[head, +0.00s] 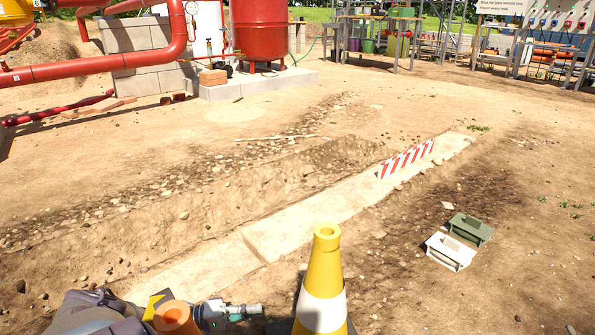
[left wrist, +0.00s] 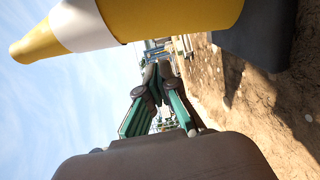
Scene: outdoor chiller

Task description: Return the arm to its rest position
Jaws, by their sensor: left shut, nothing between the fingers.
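My left arm comes in from the bottom left of the head view. Its gripper (head: 245,311) is low and just left of a yellow cone with a white band (head: 324,262). In the left wrist view the two green fingers of this gripper (left wrist: 158,78) are closed together, with nothing between them. The cone (left wrist: 175,18) lies across the top of that view, close beside the gripper; its dark base is at the upper right. I cannot tell whether they touch. My right gripper is not in view.
A white box (head: 450,252) and a green box (head: 471,229) sit to the right. Red pipes (head: 95,67) and a red tank (head: 259,30) stand behind. Open dirt lies between.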

